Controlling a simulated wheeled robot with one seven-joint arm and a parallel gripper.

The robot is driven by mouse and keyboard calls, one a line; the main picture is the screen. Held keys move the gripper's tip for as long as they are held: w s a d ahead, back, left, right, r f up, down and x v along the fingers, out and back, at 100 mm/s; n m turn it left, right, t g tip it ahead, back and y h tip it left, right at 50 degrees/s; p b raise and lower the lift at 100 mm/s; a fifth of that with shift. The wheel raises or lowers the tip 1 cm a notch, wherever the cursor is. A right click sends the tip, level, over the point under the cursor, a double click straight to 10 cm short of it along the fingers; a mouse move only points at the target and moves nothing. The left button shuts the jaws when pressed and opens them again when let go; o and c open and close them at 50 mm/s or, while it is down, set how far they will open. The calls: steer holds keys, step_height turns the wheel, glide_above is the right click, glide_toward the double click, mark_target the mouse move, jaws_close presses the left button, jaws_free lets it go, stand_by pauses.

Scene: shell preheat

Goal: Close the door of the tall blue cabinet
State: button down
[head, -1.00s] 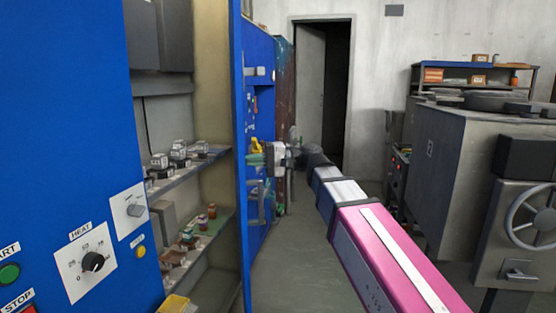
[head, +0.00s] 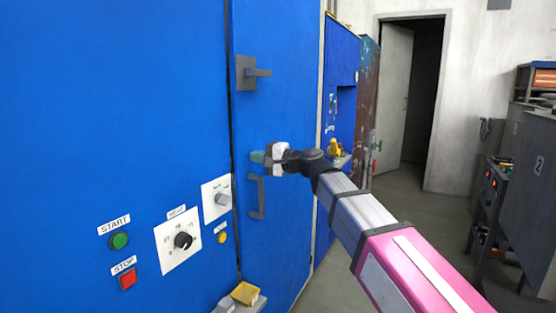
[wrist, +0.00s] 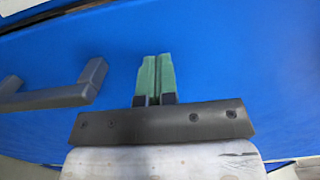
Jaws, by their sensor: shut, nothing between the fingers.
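The tall blue cabinet's door (head: 280,130) now lies about flush with the blue front on its left, with a thin dark seam between them, and hides the shelves. A grey lever latch (head: 250,73) sits high on the door and a grey pull handle (head: 256,197) lower down. My gripper (head: 259,157) is just above the pull handle, its green fingertips at or very near the door face. In the wrist view the green fingers (wrist: 155,77) are together and empty, with the handle (wrist: 70,95) to their left, apart from them.
A blue control panel with a START button (head: 119,240), a STOP button (head: 127,279) and a heat knob (head: 183,240) is at left. A yellow item (head: 245,293) sits on a small ledge below. Open floor (head: 430,240) lies to the right, before a dark doorway.

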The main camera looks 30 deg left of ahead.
mark_target(248, 153)
steer(key=shift+a+r, duration=0.15)
steer(key=shift+a, duration=1.1)
steer(key=shift+a+r, duration=0.15)
steer(key=shift+a, duration=1.05)
steer(key=shift+a+r, duration=0.1)
steer(key=shift+s+d, duration=0.1)
steer(key=shift+d, duration=0.5)
steer(key=d, duration=1.5)
steer(key=shift+w+f, duration=0.35)
steer(key=shift+f, duration=0.05)
